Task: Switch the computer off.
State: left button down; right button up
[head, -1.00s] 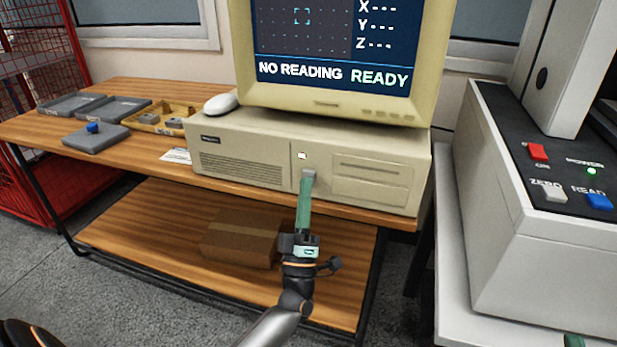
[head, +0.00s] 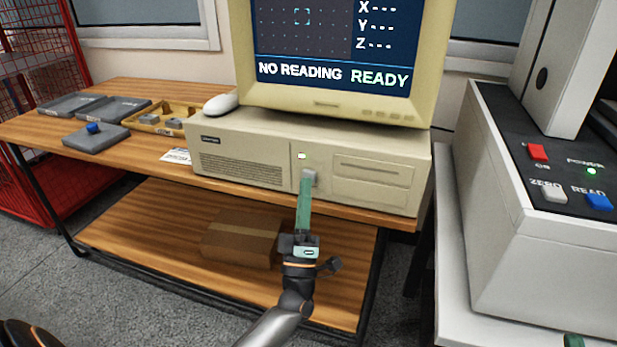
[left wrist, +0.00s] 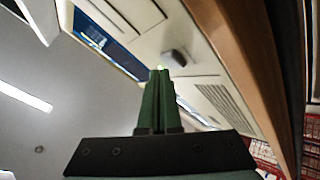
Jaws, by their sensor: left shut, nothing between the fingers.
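The beige computer (head: 245,140) stands on the wooden desk, with a small lit light (head: 302,156) and a grey button (head: 311,174) on its front. The monitor (head: 437,80) on top is lit and reads "NO READING READY". My left gripper (head: 307,182) is shut and empty, its fingertips at the button and partly covering it. In the left wrist view the shut green fingers (left wrist: 159,72) point toward the grey button (left wrist: 175,57); I cannot tell whether they touch. Only a green tip of my right gripper (head: 573,341) shows at the bottom right edge.
A white mouse (head: 221,103) lies left of the monitor. A cardboard box (head: 240,238) sits on the lower shelf. The machine at right has red, white and blue buttons (head: 538,152).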

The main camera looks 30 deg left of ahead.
pick_arm(q)
jog(key=shift+w, duration=0.15)
dwell(0.5)
jog(key=shift+w+a, duration=0.15)
jog(key=shift+w, duration=0.15)
jog(key=shift+s, duration=0.5)
jog(key=shift+s, duration=0.1)
jog(key=shift+s+d+p, duration=0.3)
jog(key=shift+s+p, duration=0.15)
jog(key=shift+s, duration=0.5)
jog(key=shift+s+d+p, duration=0.25)
jog(key=shift+s+p, duration=0.25)
jog(key=shift+s, duration=0.4)
jog(key=shift+s+d+p, duration=0.3)
jog(key=shift+s+p, duration=0.15)
jog(key=shift+s, duration=0.5)
